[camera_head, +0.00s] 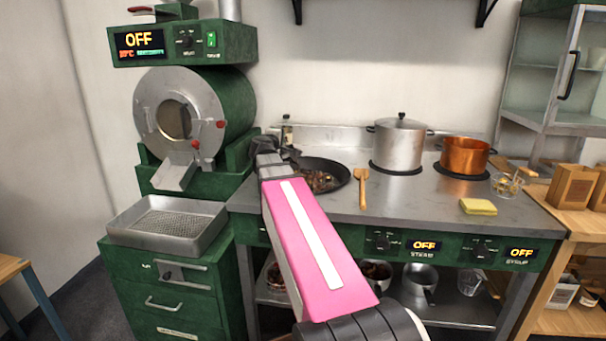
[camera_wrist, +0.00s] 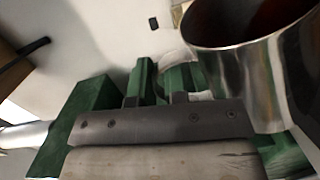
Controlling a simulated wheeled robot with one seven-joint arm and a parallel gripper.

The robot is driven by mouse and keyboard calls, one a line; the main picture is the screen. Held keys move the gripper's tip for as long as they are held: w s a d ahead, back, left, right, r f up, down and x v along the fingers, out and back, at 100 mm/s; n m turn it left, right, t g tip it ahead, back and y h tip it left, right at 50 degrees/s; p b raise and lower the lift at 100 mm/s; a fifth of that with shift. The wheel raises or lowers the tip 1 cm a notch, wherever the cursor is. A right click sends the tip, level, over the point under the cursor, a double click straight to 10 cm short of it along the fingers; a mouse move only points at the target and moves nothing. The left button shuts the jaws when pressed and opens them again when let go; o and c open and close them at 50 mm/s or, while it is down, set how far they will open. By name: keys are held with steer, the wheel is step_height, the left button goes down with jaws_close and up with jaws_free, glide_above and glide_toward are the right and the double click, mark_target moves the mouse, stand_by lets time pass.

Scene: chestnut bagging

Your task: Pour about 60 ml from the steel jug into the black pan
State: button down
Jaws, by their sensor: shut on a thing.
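The steel jug (camera_wrist: 245,75) is large and close at the right of the wrist view, its round mouth showing a dark reddish-brown inside. My gripper (camera_head: 268,148) is at the far end of my pink arm, left of the black pan, and is shut on the jug. Its fingertips and the grip point are hard to make out, and my arm hides most of the jug in the head view. The black pan (camera_head: 341,186) sits at the left of the steel worktop and holds brown and pale pieces. No stream of liquid is visible.
A wooden spatula (camera_head: 362,188) lies right of the pan. A lidded steel pot (camera_head: 399,147) and a copper pot (camera_head: 464,154) stand farther right, with a yellow sponge (camera_head: 478,206) in front. A green drum roaster (camera_head: 232,105) and metal tray (camera_head: 130,226) are left.

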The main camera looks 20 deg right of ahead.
steer(key=shift+s+d+r, duration=0.15)
stand_by(0.7)
steer(key=shift+s+d+r+m, duration=0.2)
steer(key=shift+s+d+m, duration=0.3)
steer(key=shift+d+m, duration=0.15)
stand_by(1.0)
